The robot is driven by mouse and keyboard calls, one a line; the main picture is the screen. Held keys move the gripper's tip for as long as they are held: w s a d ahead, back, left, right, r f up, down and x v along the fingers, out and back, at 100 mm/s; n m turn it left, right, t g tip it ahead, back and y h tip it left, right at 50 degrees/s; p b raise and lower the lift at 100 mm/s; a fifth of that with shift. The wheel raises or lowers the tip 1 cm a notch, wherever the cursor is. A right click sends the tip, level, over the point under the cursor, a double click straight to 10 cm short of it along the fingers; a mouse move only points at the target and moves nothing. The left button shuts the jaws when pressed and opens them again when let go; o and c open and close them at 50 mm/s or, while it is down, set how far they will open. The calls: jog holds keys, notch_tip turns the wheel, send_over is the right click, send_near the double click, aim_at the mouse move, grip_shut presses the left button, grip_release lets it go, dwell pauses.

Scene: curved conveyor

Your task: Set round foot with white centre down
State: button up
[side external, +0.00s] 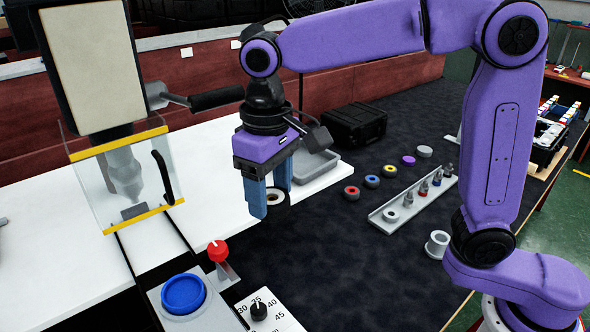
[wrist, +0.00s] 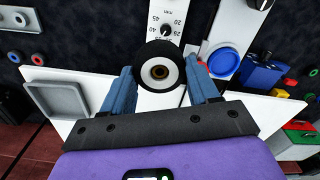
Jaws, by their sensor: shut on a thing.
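In the wrist view, the fingertips (wrist: 160,76) flank the disc left and right. The foot appears held above the right part of the white worktop, near the dark mat. Its underside is hidden, and I cannot tell its exact height.
A grey tray (side external: 318,167) and black case (side external: 354,126) stand behind. Coloured round feet (side external: 372,181) and a rack of pegs (side external: 412,205) lie on the dark mat at right. A guarded press (side external: 128,180) stands left. A blue button (side external: 183,294), red knob (side external: 217,250) and dial panel (side external: 259,312) are in front.

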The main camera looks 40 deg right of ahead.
jog(key=w+d+f+m, duration=0.1)
jog(key=w+d+m, duration=0.2)
jog(key=d, duration=0.6)
jog(key=w+d+m, duration=0.3)
jog(key=d+m, duration=0.1)
jog(key=d, duration=0.6)
jog(key=w+d+f+m, duration=0.1)
jog(key=w+d+m, duration=0.2)
jog(key=d, duration=0.6)
send_over(308, 167)
jog(key=f, duration=0.9)
jog(key=shift+s+f, duration=0.1)
jog(key=shift+s, duration=0.1)
jog(key=shift+w+f, duration=0.1)
jog(key=shift+f, duration=1.5)
jog(key=shift+f, duration=0.15)
jog(key=o, duration=1.1)
jog(key=shift+c, duration=0.2)
